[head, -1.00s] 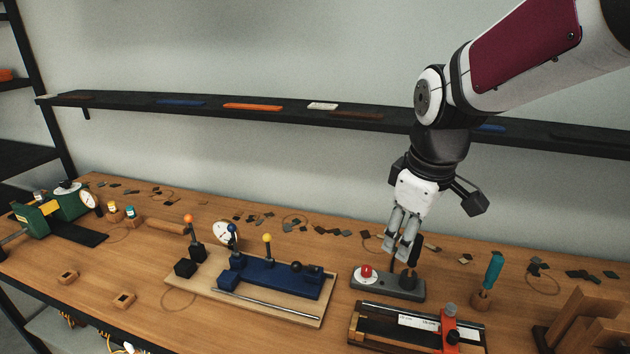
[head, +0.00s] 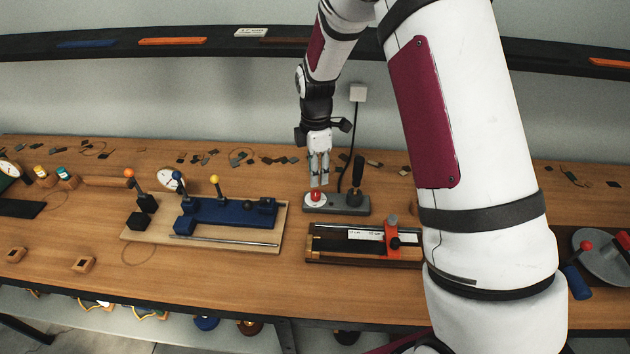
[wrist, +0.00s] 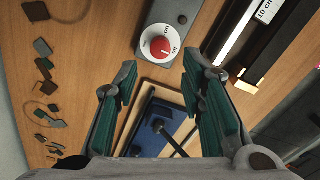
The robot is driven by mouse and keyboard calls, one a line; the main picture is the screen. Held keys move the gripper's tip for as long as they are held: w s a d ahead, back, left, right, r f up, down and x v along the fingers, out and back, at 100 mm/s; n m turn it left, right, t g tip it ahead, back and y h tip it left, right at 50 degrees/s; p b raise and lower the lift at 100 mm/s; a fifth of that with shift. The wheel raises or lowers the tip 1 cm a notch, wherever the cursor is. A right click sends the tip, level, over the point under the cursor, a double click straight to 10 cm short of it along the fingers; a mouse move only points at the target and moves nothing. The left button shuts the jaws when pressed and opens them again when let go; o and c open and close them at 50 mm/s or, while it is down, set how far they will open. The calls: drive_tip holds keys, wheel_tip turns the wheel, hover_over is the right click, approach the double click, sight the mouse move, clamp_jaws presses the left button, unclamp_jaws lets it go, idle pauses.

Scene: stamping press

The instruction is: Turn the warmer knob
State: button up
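The warmer knob (head: 315,196) is red, on a round white dial at the left end of a grey base (head: 340,209) on the bench. In the wrist view the red knob (wrist: 160,47) shows whole beyond the fingertips, with small lettering around the dial and a pale mark on its lower right. My gripper (head: 319,182) points down just above the knob in the head view. In the wrist view its green-padded fingers are wide apart with nothing between them. The head view does not make clear whether the fingertips touch the knob.
A black-handled tool (head: 357,178) stands upright on the right end of the base, with a cord behind it. A cutting jig with a red slider (head: 391,238) lies in front. The blue press fixture (head: 225,212) is to the left. Leather scraps lie behind.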

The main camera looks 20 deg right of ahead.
sight(316, 193)
wheel_tip(316, 193, down, 8)
drive_tip(key=shift+r+b, duration=0.2)
drive_tip(key=shift+b, duration=0.45)
drive_tip(key=shift+r, duration=0.2)
drive_tip(key=c, duration=0.6)
drive_tip(key=n, duration=0.5)
drive_tip(key=shift+d, duration=0.1)
drive_tip(key=shift+c, duration=0.2)
drive_tip(key=n, duration=0.9)
drive_tip(key=shift+n, duration=0.3)
drive_tip(key=n, duration=0.3)
drive_tip(key=o, duration=0.9)
drive_tip(key=shift+r, duration=0.15)
